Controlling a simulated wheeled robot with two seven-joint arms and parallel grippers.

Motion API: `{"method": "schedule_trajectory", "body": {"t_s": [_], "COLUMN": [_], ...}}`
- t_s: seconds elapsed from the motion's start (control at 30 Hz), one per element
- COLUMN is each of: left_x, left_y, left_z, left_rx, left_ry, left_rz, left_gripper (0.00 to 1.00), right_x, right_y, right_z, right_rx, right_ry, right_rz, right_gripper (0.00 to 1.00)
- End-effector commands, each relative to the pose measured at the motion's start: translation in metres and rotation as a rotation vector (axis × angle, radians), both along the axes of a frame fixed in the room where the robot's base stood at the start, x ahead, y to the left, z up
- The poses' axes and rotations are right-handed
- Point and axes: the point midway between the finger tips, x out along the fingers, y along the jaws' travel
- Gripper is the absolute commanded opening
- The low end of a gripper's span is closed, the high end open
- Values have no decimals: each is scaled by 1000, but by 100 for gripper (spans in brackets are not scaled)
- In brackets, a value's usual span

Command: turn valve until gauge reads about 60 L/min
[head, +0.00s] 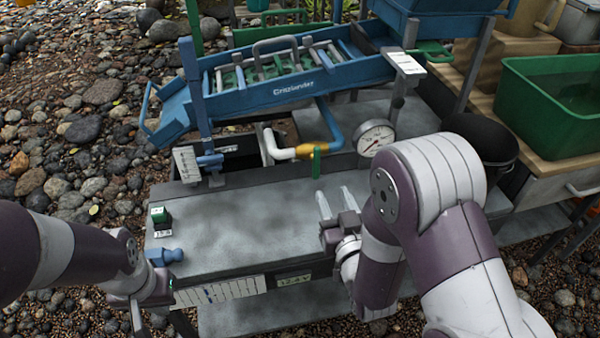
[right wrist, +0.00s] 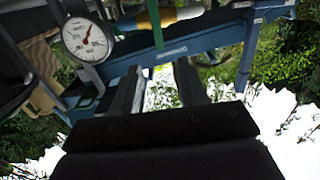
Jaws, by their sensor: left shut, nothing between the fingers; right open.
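The yellow body shows at the top of the right wrist view (right wrist: 153,18). The round white gauge (head: 376,138) stands right of the valve and shows in the right wrist view (right wrist: 87,40); its reading is too small to tell. My right gripper (head: 336,199) is open and empty, in front of the handle and apart from it. My left gripper (head: 139,312) is shut and empty at the lower left, far from the valve.
The blue sluice (head: 290,85) stands behind. A black bucket (head: 485,140) and green tub (head: 555,115) are at right.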

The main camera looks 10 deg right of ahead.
Motion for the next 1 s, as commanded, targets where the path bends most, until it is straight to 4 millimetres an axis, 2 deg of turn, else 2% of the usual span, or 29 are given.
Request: {"method": "schedule_trajectory", "body": {"t_s": [0.13,0.4,0.53,0.7,0.93,1.0], "left_x": [0,0,0,0,0,0], "left_y": [0,0,0,0,0,0], "left_z": [-4,-15,-19,-20,-20,-20], "left_rx": [0,0,0,0,0,0], "left_ry": [0,0,0,0,0,0], "left_rz": [0,0,0,0,0,0], "left_gripper": [0,0,0,0,0,0], "right_x": [18,87,111,124,125,125], "right_y": [1,3,4,4,4,4], "right_z": [1,0,1,2,2,2], "right_rx": [1,0,-1,-2,-2,-1], "right_ry": [-18,-16,-15,-14,-13,-13], "right_rz": [0,-1,0,0,0,0], "right_gripper": [43,43,43,43,43,20]}}
